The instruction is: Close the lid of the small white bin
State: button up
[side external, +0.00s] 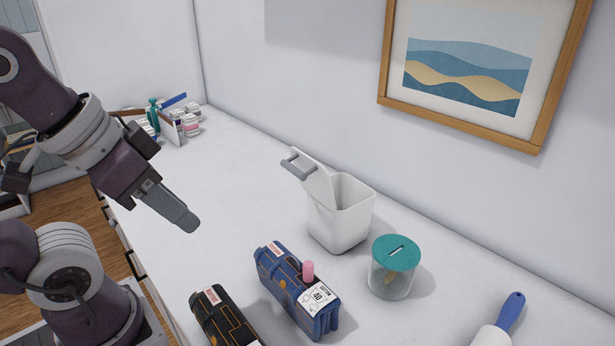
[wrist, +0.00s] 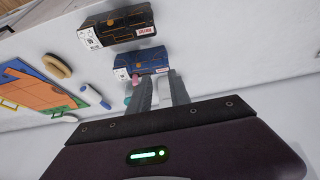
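The small white bin (side external: 341,215) stands upright on the white counter, near the wall. Its lid (side external: 317,180) is open, tipped up on the left side of the bin, with a grey bar handle (side external: 298,165) at its end. My gripper (side external: 188,220) is in the air, left of the bin and clear of it. In the wrist view my gripper (wrist: 160,82) has a gap between its fingers and holds nothing. A white shape between the fingers there may be the bin, mostly hidden.
A framed picture (side external: 465,75) hangs above.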

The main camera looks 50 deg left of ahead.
notch_tip(320, 180, up, 5)
jog(key=w+d+f+n+g+h, duration=0.25)
jog(key=w+n+g+h, duration=0.8)
jog(key=n, duration=0.65)
jog(key=w+a+r+n+t+h, duration=0.1)
jog(key=w+a+n+t+h, duration=0.9)
jog(key=a+n, duration=0.25)
notch_tip(320, 180, down, 9)
jog(key=g, duration=0.1)
jog(key=shift+m+g+h, duration=0.35)
jog(key=shift+m, duration=0.1)
jog(key=x, duration=0.6)
jog(key=shift+s+d+f, duration=0.2)
jog(key=shift+f, duration=0.05)
jog(key=shift+d+r, duration=0.15)
jog(key=shift+d, duration=0.35)
grip_shut()
